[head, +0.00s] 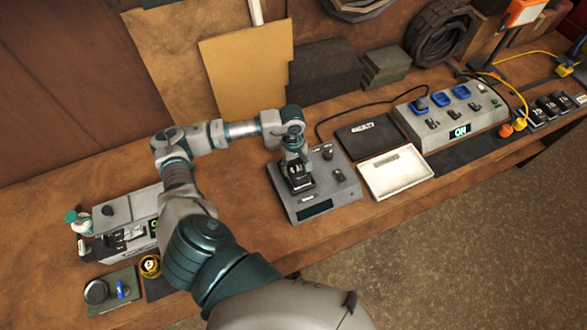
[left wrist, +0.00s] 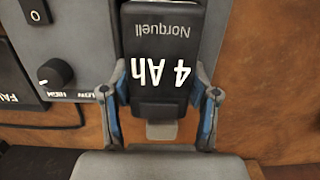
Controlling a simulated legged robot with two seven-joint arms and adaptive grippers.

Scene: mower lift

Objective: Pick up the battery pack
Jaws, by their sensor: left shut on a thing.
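The black battery pack (left wrist: 165,55), marked "4 Ah" and "Norquell", lies between the fingers of my left gripper (left wrist: 160,105) in the left wrist view. The blue-lined fingers are shut on its sides. In the head view my left gripper (head: 296,160) points down onto the battery pack (head: 301,183), which is at the left part of a grey device (head: 330,202) with knobs and a dark display. I cannot tell whether the pack is seated in the device or just above it. My right gripper is not in view.
A white tray (head: 395,172) and a black flat box (head: 367,135) lie right of the device. A grey charger station (head: 455,112) with blue sockets stands farther right. Another grey unit (head: 125,215) is at the left. The wooden bench (head: 240,190) is partly clear between them.

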